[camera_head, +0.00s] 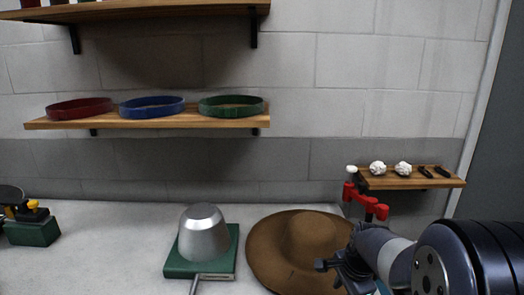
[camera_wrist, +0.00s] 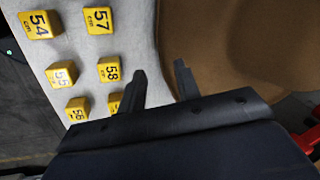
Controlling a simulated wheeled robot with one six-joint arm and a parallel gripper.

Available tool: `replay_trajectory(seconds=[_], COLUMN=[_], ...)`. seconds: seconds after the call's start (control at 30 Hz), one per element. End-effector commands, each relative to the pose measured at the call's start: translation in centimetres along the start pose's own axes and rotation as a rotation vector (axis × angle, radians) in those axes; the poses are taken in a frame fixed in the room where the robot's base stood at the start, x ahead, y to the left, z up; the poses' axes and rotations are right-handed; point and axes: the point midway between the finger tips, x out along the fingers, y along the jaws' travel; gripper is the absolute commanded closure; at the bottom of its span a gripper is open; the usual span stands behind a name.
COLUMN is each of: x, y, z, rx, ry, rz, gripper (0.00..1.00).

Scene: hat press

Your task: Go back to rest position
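My gripper (camera_head: 338,272) reaches in from the lower right in the head view, over the right part of a brown brimmed hat (camera_head: 309,236). In the wrist view my gripper (camera_wrist: 160,80) shows two dark fingers with a gap between them and nothing in it. The hat (camera_wrist: 220,45) fills the upper right of that view, past the fingertips. I cannot tell the exact height of the fingers above the brim.
A metal dome on a green base (camera_head: 230,262) stands left of the hat. Yellow numbered blocks (camera_wrist: 108,70) lie on the worktop (camera_head: 110,255). A red clamp (camera_head: 368,203) stands behind the hat, below a small shelf (camera_head: 380,182). Coloured bands lie on a wall shelf (camera_head: 170,120).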

Motion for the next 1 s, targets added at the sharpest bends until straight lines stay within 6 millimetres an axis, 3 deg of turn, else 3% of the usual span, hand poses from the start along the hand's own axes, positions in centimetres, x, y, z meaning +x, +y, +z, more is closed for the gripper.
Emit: replay_trajectory(seconds=[0.37,0.9,0.93,1.0], x=[-7.8,3.2,3.3,1.2], y=[-0.1,0.1,0.0,-0.6], z=[-0.1,0.1,0.1,-0.1], rx=[0.001,0.002,0.001,0.001], ry=[0.003,-0.003,-0.003,0.001], rz=[-0.005,0.005,0.004,-0.003], gripper=[0.68,0.68,0.68,0.68])
